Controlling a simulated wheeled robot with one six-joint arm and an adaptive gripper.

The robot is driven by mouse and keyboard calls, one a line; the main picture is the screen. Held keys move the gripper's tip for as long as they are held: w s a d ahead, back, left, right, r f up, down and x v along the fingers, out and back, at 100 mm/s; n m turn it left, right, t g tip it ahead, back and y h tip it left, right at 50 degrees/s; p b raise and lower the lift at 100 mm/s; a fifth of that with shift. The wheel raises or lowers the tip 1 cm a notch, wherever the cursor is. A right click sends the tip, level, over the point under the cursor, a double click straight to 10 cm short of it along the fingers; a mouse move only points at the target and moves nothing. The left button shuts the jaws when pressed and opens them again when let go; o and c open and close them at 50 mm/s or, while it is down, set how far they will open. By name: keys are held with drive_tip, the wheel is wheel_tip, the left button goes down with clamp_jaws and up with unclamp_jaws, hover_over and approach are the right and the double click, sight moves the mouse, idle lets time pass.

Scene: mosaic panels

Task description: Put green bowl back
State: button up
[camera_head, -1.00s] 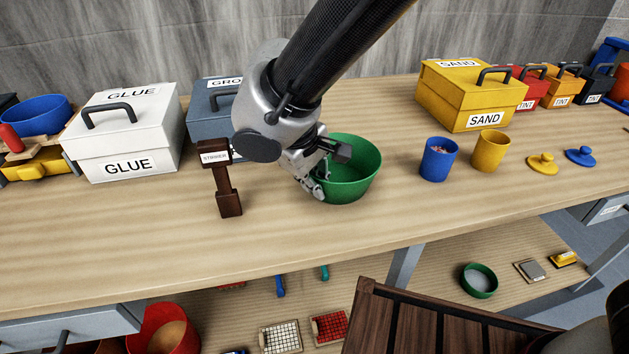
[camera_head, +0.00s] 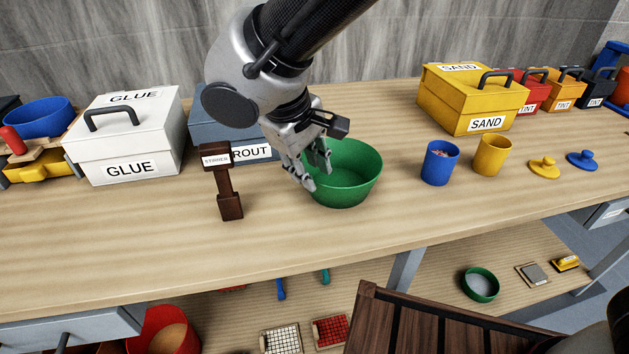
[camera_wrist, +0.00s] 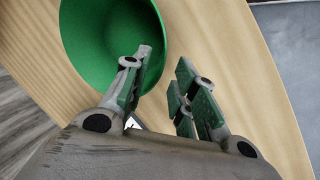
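The green bowl (camera_head: 355,180) stands upright and empty on the workbench (camera_head: 420,215), near its middle. It also shows at the top left in the wrist view (camera_wrist: 85,50). My gripper (camera_head: 317,176) is open at the bowl's left rim, with nothing held. In the wrist view my gripper (camera_wrist: 164,60) has its two fingers spread apart. One finger overlaps the bowl's inside in that view and the other is over bare wood. I cannot tell whether a finger touches the rim.
A STIRRER holder (camera_head: 224,182) stands close left of my gripper. The GROUT box (camera_head: 205,130) and GLUE box (camera_head: 130,140) are behind and left. Blue cup (camera_head: 440,162), yellow cup (camera_head: 491,155) and SAND box (camera_head: 470,100) stand right. The bench front is clear.

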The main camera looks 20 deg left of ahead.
drive_tip(key=d+v, duration=0.1)
drive_tip(key=v, duration=0.5)
drive_tip(key=w+d+r+m, duration=0.2)
drive_tip(key=w+d, duration=0.2)
drive_tip(key=d, duration=0.4)
drive_tip(key=w+d+r+m+g, duration=0.1)
drive_tip(key=w+d+r+m, duration=0.1)
drive_tip(key=w+d, duration=0.5)
drive_tip(key=w+d+r+m, duration=0.2)
drive_tip(key=d+r, duration=0.1)
drive_tip(key=d, duration=0.7)
drive_tip(key=s+d+m+y, duration=0.1)
drive_tip(key=s+d+m, duration=0.1)
drive_tip(key=d, duration=0.7)
drive_tip(key=s+d+m, duration=0.2)
drive_tip(key=d, duration=0.7)
drive_tip(key=s+d+f+m+t, duration=0.1)
drive_tip(key=s+d+m, duration=0.2)
drive_tip(key=s+d, duration=0.5)
drive_tip(key=shift+d+f+t, duration=0.4)
drive_tip(key=shift+d, duration=0.1)
